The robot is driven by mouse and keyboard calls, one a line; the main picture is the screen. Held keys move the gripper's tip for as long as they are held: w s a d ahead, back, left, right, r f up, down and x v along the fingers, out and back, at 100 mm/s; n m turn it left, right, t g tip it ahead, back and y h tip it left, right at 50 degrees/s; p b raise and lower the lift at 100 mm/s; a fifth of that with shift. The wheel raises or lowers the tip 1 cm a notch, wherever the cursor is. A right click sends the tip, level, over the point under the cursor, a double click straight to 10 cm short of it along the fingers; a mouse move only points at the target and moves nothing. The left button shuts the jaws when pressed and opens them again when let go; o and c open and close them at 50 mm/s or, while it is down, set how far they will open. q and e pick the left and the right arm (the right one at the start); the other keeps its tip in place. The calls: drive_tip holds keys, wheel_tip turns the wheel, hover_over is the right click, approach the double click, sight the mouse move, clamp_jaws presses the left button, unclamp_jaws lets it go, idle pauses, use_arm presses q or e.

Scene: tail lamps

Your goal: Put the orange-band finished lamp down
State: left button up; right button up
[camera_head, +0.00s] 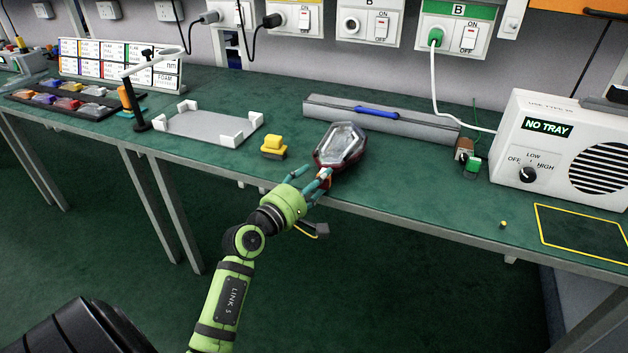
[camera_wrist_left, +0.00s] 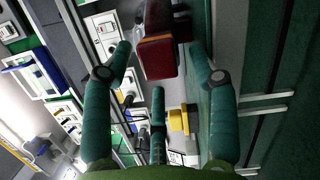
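The lamp (camera_head: 341,144) has a clear faceted lens and a dark red rim, with a bit of orange at its near end. It is at the front part of the green bench (camera_head: 400,185) and looks to be resting there, lens up. In the left wrist view its red body (camera_wrist_left: 157,55) shows between the fingertips, with gaps on both sides. My left gripper (camera_head: 310,182) is at the lamp's near end, its teal fingers spread; in the wrist view the fingers (camera_wrist_left: 160,50) are open and apart from the lamp. My right gripper is in neither view.
A yellow block (camera_head: 273,145) stands left of the lamp, near a white cradle (camera_head: 208,127). Behind is a long grey tray with a blue bar (camera_head: 377,112). Right are a small brown-green item (camera_head: 467,160) and a white "NO TRAY" box (camera_head: 560,150). A yellow outline (camera_head: 540,225) is empty.

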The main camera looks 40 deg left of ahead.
use_arm(q)
drive_tip(key=shift+r, duration=0.25)
drive_tip(key=s+b, duration=0.1)
drive_tip(key=s, duration=1.1)
drive_tip(key=shift+f, duration=0.15)
